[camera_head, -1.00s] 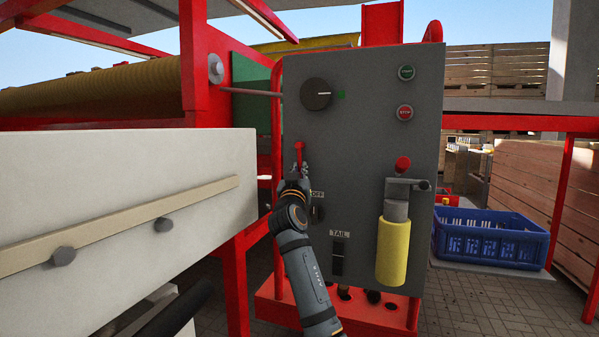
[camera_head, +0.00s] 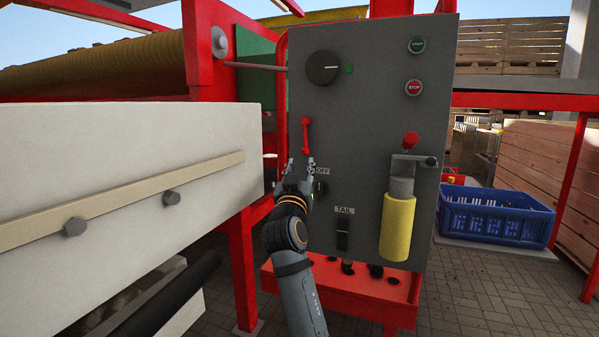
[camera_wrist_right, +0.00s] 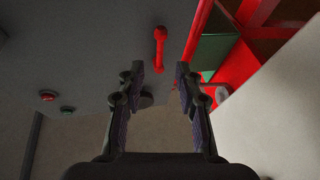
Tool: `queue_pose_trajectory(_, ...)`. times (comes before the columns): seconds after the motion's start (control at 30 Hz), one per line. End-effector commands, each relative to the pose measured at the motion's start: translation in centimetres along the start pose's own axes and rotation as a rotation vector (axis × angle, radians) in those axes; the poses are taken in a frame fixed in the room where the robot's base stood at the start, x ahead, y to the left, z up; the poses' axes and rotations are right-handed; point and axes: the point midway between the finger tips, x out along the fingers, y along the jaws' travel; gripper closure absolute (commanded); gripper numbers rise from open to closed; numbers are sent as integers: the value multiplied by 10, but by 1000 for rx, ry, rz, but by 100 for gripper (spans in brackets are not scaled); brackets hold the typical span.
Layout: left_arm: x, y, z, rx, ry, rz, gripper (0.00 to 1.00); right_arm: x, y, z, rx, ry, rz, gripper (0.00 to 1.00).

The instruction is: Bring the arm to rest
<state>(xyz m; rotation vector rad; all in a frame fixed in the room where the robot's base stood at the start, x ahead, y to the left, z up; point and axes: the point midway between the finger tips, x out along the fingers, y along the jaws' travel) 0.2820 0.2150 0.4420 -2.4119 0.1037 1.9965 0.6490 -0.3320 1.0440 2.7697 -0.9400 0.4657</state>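My right gripper (camera_head: 299,165) is in front of the grey control panel (camera_head: 368,100), just below a red lever (camera_head: 306,136). In the right wrist view, the two fingers of this gripper (camera_wrist_right: 160,85) stand apart with nothing between them. The red lever (camera_wrist_right: 160,48) shows ahead of the fingertips and apart from them. My right arm comes up from the bottom of the head view. My left gripper does not show in either view.
The panel carries a black knob (camera_head: 323,68), a green button (camera_head: 416,45), a red stop button (camera_head: 414,88) and a yellow cylinder (camera_head: 397,228). A white machine side wall (camera_head: 110,170) stands close at left. A blue crate (camera_head: 495,218) lies at right, beyond open paving.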

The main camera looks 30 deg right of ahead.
Motion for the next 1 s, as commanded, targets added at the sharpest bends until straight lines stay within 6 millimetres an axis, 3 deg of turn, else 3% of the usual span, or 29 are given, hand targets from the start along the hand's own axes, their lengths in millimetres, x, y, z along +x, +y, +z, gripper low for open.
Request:
queue_pose_trajectory(0.2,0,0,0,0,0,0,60,-19,0,0,0,-1,-1,65)
queue_pose_trajectory(0.67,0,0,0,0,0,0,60,-19,0,1,-1,-1,-1,65)
queue_pose_trajectory(0.73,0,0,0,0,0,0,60,-21,-2,10,-5,-20,-8,65)
queue_pose_trajectory(0.77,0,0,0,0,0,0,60,-23,-3,20,-10,-38,-14,65)
queue_pose_trajectory(0.87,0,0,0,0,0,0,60,-40,-9,75,-35,-153,-58,65)
queue_pose_trajectory(1.0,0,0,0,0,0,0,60,-92,-14,187,-88,-405,-160,65)
